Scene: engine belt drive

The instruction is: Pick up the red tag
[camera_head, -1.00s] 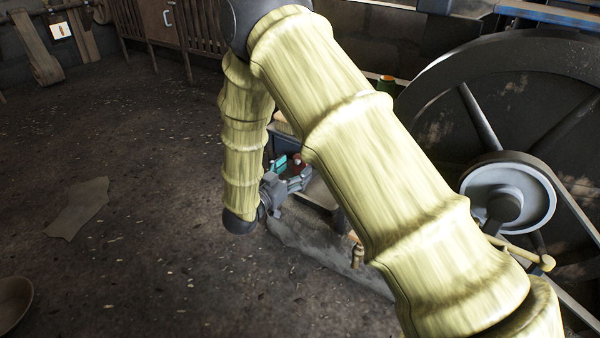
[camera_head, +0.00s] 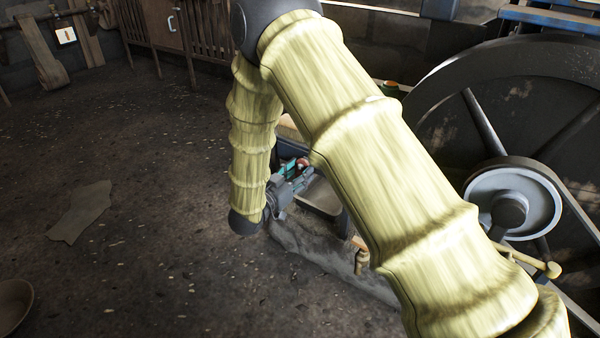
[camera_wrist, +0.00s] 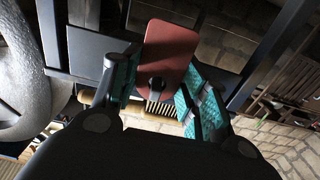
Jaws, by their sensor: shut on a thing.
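The red tag (camera_wrist: 171,52) is a flat rounded plate with a dark round piece at its lower end, seen in the wrist view. My gripper (camera_wrist: 160,90) has teal-padded fingers on either side of that lower end and is shut on the tag. Most of the plate stands out beyond the fingertips. In the head view my gripper (camera_head: 291,178) is beside a small dark stand, with a bit of the red tag (camera_head: 303,163) showing at its fingers. My arm hides part of this area.
A brush with a wooden handle (camera_wrist: 150,108) lies behind the fingers in the wrist view. A large dark flywheel (camera_head: 430,100) with a pale pulley (camera_head: 548,205) stands at the right. The floor at left is mostly open, with a flat scrap (camera_head: 80,212) and a bowl (camera_head: 12,305).

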